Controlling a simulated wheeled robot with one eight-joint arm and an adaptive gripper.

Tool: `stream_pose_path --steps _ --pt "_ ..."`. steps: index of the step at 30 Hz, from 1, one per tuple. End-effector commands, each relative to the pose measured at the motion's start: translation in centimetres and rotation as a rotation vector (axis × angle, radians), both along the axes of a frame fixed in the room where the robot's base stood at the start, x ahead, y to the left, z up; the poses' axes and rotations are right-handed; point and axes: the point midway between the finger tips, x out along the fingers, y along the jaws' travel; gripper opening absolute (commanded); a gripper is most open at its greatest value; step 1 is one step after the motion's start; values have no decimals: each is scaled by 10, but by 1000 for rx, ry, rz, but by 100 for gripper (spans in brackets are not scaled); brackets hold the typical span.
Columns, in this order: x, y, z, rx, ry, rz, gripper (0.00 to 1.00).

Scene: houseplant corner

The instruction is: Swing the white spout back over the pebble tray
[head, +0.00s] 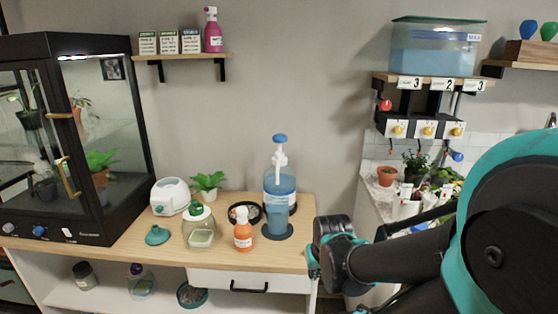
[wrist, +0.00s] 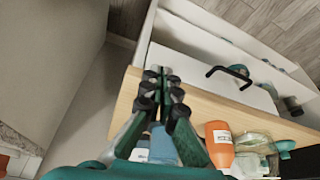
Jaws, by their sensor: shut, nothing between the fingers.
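A blue pump dispenser (head: 280,185) stands at the right end of the wooden counter. Its white spout (head: 279,160) sits under a blue knob and appears to point toward the head camera, above a blue cup (head: 276,222) on a dark round mat. A dark round tray (head: 232,214), possibly the pebble tray, lies left of the dispenser, partly hidden by an orange bottle. My gripper (head: 316,262) is right of the counter's end, apart from the spout. In the wrist view my gripper (wrist: 163,78) is shut and empty, with blue things partly hidden behind its fingers.
The orange bottle (head: 243,236) stands close to the blue cup; it also shows in the wrist view (wrist: 220,146). A glass jar (head: 201,235), white device (head: 170,196) and potted plant (head: 208,182) stand further left. A drawer with a black handle (head: 250,288) is below.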

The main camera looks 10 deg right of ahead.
Motion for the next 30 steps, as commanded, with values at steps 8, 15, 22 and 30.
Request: stream_pose_path --steps 8,15,22,30 --pt "1 -1 0 -6 -3 -3 11" --pt "36 -27 12 -172 -112 -99 32" --pt "106 -36 63 -362 -438 -198 32" --pt "171 26 144 -380 -903 -157 32"
